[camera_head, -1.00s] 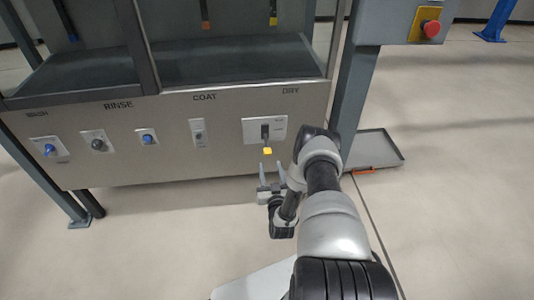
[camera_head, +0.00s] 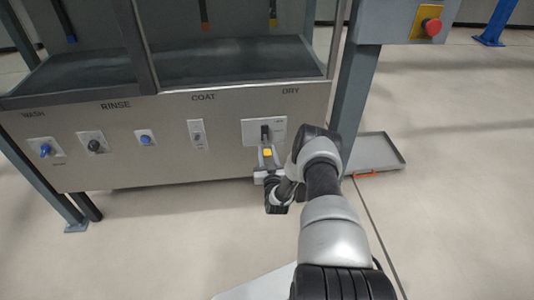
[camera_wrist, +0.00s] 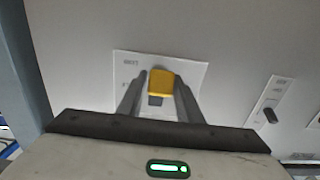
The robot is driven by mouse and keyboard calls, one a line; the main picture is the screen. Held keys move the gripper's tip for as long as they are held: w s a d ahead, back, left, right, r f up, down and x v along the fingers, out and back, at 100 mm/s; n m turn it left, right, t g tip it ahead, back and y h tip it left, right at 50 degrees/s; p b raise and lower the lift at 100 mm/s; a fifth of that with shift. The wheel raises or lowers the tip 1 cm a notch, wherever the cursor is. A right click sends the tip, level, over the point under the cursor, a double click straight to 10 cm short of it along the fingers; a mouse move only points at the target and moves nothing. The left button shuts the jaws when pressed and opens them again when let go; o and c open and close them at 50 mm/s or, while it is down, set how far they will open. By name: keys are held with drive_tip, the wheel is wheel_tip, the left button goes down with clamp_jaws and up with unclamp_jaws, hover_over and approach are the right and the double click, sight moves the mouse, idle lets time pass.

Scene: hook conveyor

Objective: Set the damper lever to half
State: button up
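The damper lever is a dark lever with a yellow knob (camera_head: 267,153), on a white plate (camera_head: 277,126) under the DRY label. It points down and outward from the panel. My gripper (camera_head: 267,158) is at the knob, one finger on each side. In the wrist view the yellow knob (camera_wrist: 162,82) sits between the two fingertips of my gripper (camera_wrist: 160,88). The fingers look open, with a narrow gap beside the knob; I cannot tell whether either one touches it. The plate's scale marks (camera_wrist: 130,63) are too small to read.
To the left on the panel are a COAT switch (camera_head: 197,135), a small blue knob (camera_head: 146,138), a black knob (camera_head: 94,145) and a blue WASH knob (camera_head: 46,150). A grey post (camera_head: 357,100) and a floor tray (camera_head: 376,152) stand right. A red button (camera_head: 432,27) is above.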

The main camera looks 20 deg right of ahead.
sight(266, 144)
clamp_jaws()
drive_tip(key=shift+r, duration=0.1)
drive_tip(key=r+g+p, duration=0.1)
drive_tip(key=p, duration=0.1)
drive_tip(key=r+g+p, duration=0.1)
drive_tip(key=p, duration=0.2)
drive_tip(key=shift+s+a+r+g+y, duration=0.2)
drive_tip(key=shift+s+g+y, duration=0.1)
drive_tip(key=shift+s+y, duration=0.1)
drive_tip(key=shift+s+r+g+y+p, duration=0.1)
drive_tip(key=shift+r+g+y+p, duration=0.15)
drive_tip(key=shift+r+g+p, duration=0.45)
drive_tip(key=shift+s+r+g+y+p, duration=0.1)
drive_tip(key=shift+r+g+y+p, duration=0.15)
drive_tip(key=shift+g+p, duration=0.8)
drive_tip(key=shift+o, duration=2.2)
unclamp_jaws()
